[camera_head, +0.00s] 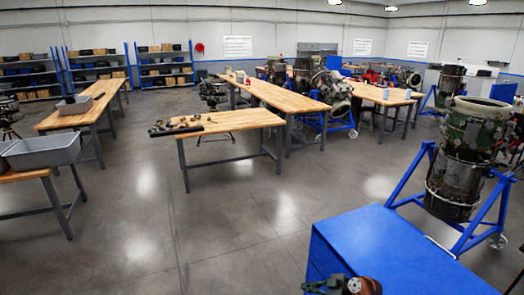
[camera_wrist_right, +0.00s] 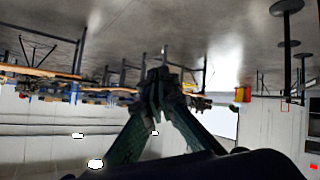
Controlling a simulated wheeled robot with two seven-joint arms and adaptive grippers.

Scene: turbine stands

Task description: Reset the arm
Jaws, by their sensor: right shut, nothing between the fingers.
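My right gripper (camera_head: 314,286) shows at the bottom edge of the head view, in front of the blue-topped cabinet; only a small part of it is in frame. In the right wrist view the same gripper (camera_wrist_right: 158,82) has its dark green fingers drawn together at the tips, with nothing between them. That wrist view shows the room upside down, with the floor at the top. My left gripper is in neither view.
A blue cabinet (camera_head: 395,255) stands close at the lower right. Behind it a turbine (camera_head: 462,165) rests on a blue stand (camera_head: 408,178). A wooden table (camera_head: 232,121) with small parts stands ahead. A grey bin (camera_head: 42,151) is at left. Open floor lies between.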

